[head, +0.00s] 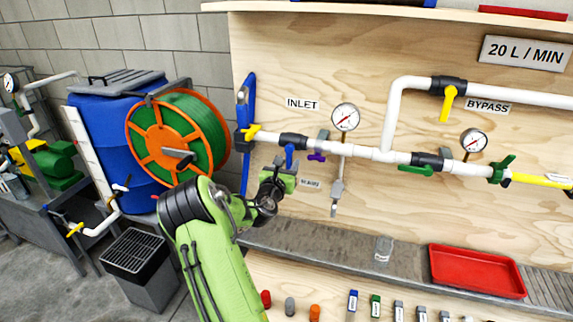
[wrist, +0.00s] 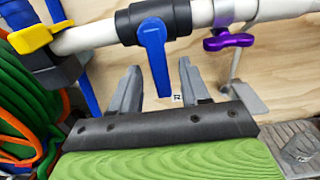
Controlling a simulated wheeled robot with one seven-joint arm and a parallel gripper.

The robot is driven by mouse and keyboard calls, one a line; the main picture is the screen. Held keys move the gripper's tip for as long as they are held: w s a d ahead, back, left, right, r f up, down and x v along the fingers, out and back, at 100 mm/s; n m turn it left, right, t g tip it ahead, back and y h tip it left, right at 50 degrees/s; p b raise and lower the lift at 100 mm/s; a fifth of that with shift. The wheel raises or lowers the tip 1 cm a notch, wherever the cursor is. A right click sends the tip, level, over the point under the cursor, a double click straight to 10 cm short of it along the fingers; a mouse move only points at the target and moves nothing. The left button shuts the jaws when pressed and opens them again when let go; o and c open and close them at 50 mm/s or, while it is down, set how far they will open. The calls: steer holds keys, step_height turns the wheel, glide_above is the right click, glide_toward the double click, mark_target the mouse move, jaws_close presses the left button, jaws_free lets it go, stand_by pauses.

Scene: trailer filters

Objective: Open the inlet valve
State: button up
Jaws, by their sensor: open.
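The INLET sign (head: 302,104) is on the plywood panel above a white pipe. Below it is a black valve body (head: 293,141) with a blue lever (head: 289,155) hanging straight down, across the pipe. In the wrist view the blue lever (wrist: 154,52) hangs between the two grey fingers of my open gripper (wrist: 160,68), apart from both as far as I can see. My gripper (head: 284,172) is just below the pipe in the head view, its fingertips partly hidden. A yellow handle (head: 252,131) sits left on the pipe, and a purple handle (head: 317,157) hangs to the right.
A pressure gauge (head: 345,117) stands above the pipe, with a thin fitting (head: 337,190) hanging below. A green hose reel (head: 180,140) and blue barrel (head: 90,120) are at left. A red tray (head: 476,270) and a glass (head: 383,249) are on the lower shelf.

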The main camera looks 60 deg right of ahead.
jaws_close()
